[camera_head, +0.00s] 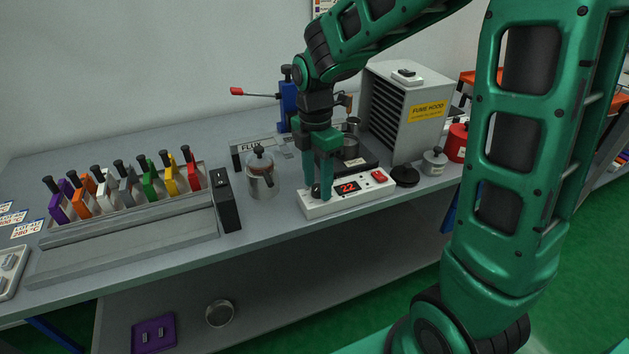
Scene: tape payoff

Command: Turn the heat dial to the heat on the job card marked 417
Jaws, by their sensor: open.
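A white control box (350,200) sits near the bench's front edge, with a red-lit display (347,188) reading 22 and a red switch (379,176). The dark heat dial (316,190) is at the box's left end, partly hidden by my fingers. My gripper (318,193) points down over this end, open, with its green fingers on either side of the dial. I cannot tell whether they touch it. A job card (27,228) at the far left appears to read 417 and 280 °C. Other cards (10,214) are beside it, partly cut off.
A rack of coloured handled holders (130,207) and a black block (226,203) are further left. The fume hood (407,110), a black disc (405,176) and weights (434,161) are at right.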

